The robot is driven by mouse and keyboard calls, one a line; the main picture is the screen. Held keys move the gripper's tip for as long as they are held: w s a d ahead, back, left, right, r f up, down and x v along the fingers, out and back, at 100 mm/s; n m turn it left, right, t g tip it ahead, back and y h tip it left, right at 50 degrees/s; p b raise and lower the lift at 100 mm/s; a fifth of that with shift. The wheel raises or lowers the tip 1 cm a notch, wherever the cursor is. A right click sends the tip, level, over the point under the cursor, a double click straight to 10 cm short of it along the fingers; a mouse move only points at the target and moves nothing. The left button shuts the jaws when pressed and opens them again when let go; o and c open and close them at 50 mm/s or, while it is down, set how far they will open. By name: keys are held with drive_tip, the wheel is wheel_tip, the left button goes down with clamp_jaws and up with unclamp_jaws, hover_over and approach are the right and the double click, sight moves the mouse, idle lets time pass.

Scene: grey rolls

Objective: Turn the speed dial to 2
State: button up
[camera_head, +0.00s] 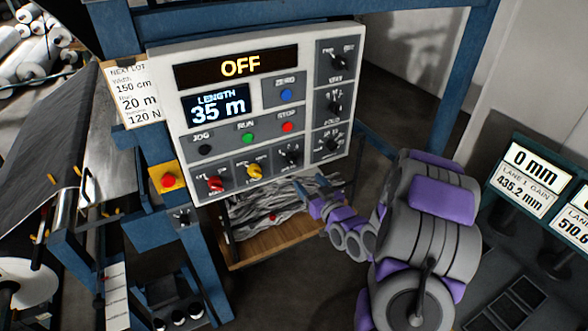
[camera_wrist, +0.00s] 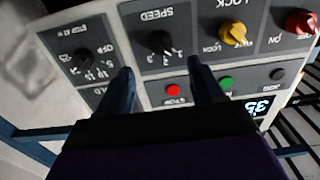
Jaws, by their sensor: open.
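The control panel (camera_head: 167,80) is white, with an "OFF" display (camera_head: 238,67) and a "LENGTH 35 m" screen (camera_head: 217,106). The speed dial (camera_head: 292,155) is a black knob in the panel's bottom row, right of the yellow knob. In the wrist view, which is upside down, the speed dial (camera_wrist: 160,42) sits at the top middle under inverted "SPEED" lettering. Its exact pointer setting is too small to read. My gripper (camera_head: 305,189) is open and empty, just below and in front of the panel. In the wrist view its two fingers (camera_wrist: 161,67) frame the dial without touching it.
A yellow lock knob (camera_head: 255,170) and a red knob (camera_head: 215,183) are left of the dial. Green (camera_head: 247,138) and red (camera_head: 288,127) buttons are above. More black knobs (camera_head: 335,104) line the right column.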

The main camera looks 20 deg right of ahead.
sight(294, 163)
drive_tip(key=shift+w+a+r+b, duration=0.15)
drive_tip(key=shift+w+b, duration=0.1)
drive_tip(key=shift+w, duration=2.4)
drive_tip(key=shift+w+a+b, duration=0.1)
drive_tip(key=shift+w+b, duration=0.15)
drive_tip(key=shift+w, duration=2.35)
drive_tip(key=c, duration=1)
drive_tip(key=shift+c, duration=0.2)
